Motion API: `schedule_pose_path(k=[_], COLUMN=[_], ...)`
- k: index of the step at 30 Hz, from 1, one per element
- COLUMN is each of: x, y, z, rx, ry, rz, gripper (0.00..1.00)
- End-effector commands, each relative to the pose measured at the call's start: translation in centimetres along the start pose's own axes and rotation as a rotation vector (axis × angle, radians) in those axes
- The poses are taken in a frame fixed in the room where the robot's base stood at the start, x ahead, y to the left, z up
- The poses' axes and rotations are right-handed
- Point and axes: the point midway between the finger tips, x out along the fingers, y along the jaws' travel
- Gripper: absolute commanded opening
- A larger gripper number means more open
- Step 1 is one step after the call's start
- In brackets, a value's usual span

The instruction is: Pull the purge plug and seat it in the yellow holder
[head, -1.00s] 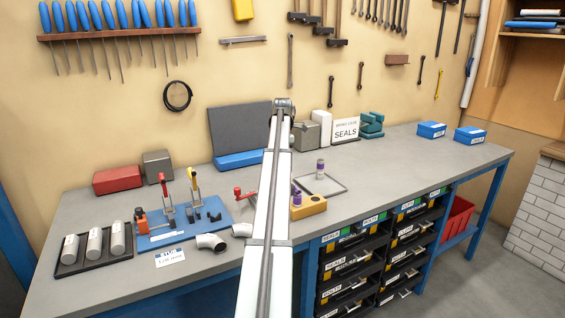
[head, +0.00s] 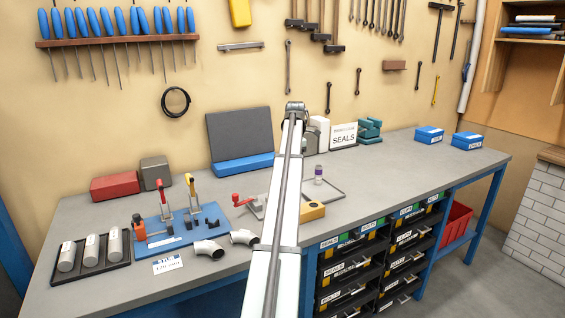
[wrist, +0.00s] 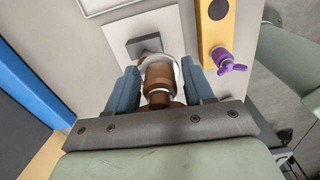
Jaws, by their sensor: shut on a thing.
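My gripper (wrist: 160,92) is shut on a brown cylindrical piece (wrist: 159,76) with a white ring at its far end. I cannot tell whether this piece is joined to anything below. The yellow holder (wrist: 216,22) lies to the right of my fingers in the wrist view and has a dark round hole. A purple winged plug (wrist: 232,64) stands at the holder's near end, apart from my fingers. In the head view the yellow holder (head: 313,211) shows partly beside my arm, which hides my gripper. Another purple-topped piece (head: 318,171) stands behind the holder.
A red-handled clamp (head: 242,202) stands left of my arm. A blue fixture (head: 180,232) and a dark tray (head: 62,279) of cylinders are further left.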

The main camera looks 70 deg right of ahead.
Motion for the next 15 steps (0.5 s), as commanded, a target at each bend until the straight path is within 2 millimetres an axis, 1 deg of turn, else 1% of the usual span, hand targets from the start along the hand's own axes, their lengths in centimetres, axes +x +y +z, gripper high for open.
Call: schedule_pose_path(k=[1, 3, 6, 9, 11, 14, 15], x=[0.4, 0.8, 1.5, 2.1, 2.3, 2.6, 2.5], y=[-1.9, -4.2, -7.4, -9.4, -10.2, -10.8, -10.6], z=[1.1, 2.3, 3.5, 3.6, 3.5, 2.9, 3.0], rx=[0.022, 0.048, 0.078, 0.078, 0.068, 0.019, -0.005], ry=[0.000, 0.001, 0.001, 0.001, 0.001, 0.001, 0.001], rz=[-0.001, -0.001, -0.001, -0.001, -0.001, 0.000, 0.000], gripper=[0.04, 0.04, 0.04, 0.04, 0.04, 0.04, 0.04])
